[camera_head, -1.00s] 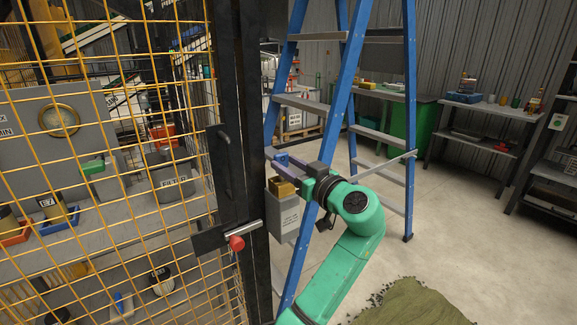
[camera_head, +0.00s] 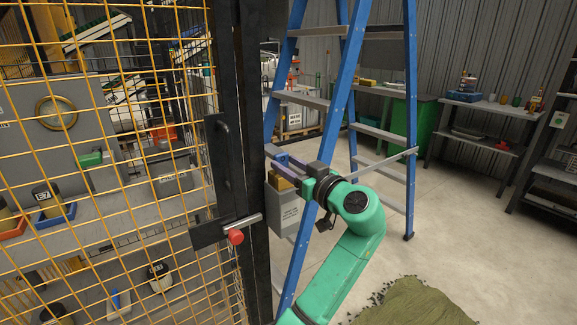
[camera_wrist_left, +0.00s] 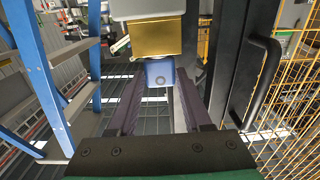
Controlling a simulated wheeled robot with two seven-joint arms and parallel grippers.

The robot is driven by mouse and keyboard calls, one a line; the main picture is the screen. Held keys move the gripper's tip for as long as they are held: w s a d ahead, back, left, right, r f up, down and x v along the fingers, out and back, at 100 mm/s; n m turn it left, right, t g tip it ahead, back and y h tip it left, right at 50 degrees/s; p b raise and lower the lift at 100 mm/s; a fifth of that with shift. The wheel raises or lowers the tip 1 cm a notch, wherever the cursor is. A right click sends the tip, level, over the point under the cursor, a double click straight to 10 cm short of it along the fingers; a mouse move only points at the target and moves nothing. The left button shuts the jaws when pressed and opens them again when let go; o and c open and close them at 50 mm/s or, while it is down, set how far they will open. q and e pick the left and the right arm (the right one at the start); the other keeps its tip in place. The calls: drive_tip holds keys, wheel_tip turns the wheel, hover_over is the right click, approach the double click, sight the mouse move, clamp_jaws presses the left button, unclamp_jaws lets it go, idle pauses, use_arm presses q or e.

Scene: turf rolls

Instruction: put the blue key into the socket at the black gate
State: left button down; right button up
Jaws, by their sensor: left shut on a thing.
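The blue key (camera_wrist_left: 160,73) is between the two dark fingers of my left gripper (camera_head: 279,158), which is shut on it. Its blue also shows at the fingertips in the head view (camera_head: 281,157). The black gate (camera_head: 235,150) stands just left of the gripper in the head view. A brass block (camera_head: 281,183) on a grey box (camera_head: 284,210) sits by the gate post, just below the fingers. In the wrist view the brass block (camera_wrist_left: 155,37) lies directly beyond the key. I cannot tell whether they touch. No socket opening shows. My right gripper is not in view.
A blue stepladder (camera_head: 335,130) stands close behind and right of my left arm. Yellow mesh (camera_head: 120,130) fills the left, with a bench and jars behind it. A red-knobbed latch (camera_head: 235,237) sticks out low on the gate. Open floor (camera_head: 470,240) lies right.

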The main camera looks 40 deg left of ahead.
use_arm(q)
drive_tip(key=shift+f, duration=0.1)
drive_tip(key=shift+c, duration=1.3)
unclamp_jaws()
drive_tip(key=b+v, duration=0.3)
drive_tip(key=v, duration=1.1)
drive_tip(key=shift+d, duration=0.25)
